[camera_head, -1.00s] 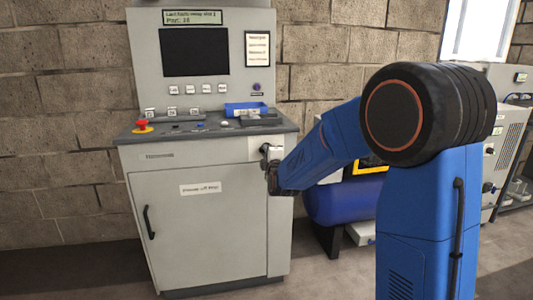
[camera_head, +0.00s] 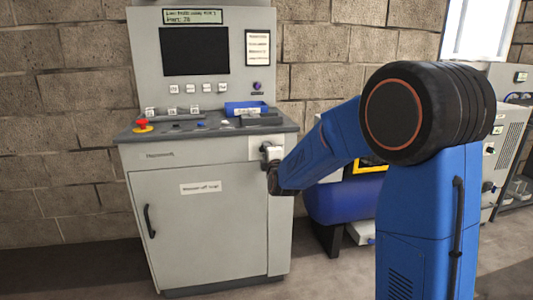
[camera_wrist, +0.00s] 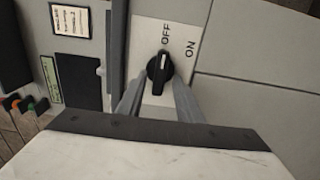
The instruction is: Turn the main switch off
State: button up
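The main switch is a black rotary knob (camera_wrist: 160,74) on a white plate (camera_wrist: 143,33) marked OFF and ON. Its white mark points toward the OFF label. In the wrist view my gripper (camera_wrist: 158,88) has its two grey fingers apart, one on each side of the knob. Whether either finger touches the knob I cannot tell. In the head view my gripper (camera_head: 270,154) is at the upper right of the cabinet front (camera_head: 170,240), by the pale switch plate (camera_head: 256,146); the knob is hidden there.
The console above has a dark screen (camera_head: 194,51), a red emergency button (camera_head: 142,124) and a blue tray (camera_head: 243,108). A blue tank (camera_head: 340,203) stands right of the cabinet, behind my arm. The floor before the cabinet is clear.

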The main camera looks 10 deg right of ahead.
jog(key=s, duration=1.7)
jog(key=shift+s, duration=0.2)
jog(key=s+d+f+m+g, duration=0.2)
jog(key=s+m, duration=0.4)
jog(key=s, duration=0.6)
jog(key=s+d+f+m+g, duration=0.3)
jog(key=s+m+g, duration=0.3)
jog(key=s, duration=0.7)
jog(key=s+d+f+m+g, duration=0.3)
jog(key=s+f+m+g, duration=0.1)
jog(key=s, duration=0.8)
jog(key=shift+s+f+m+g, duration=0.2)
jog(key=shift+s+m+g, duration=0.3)
jog(key=shift+m, duration=0.6)
jog(key=shift+w, duration=0.2)
jog(key=shift+c, duration=0.2)
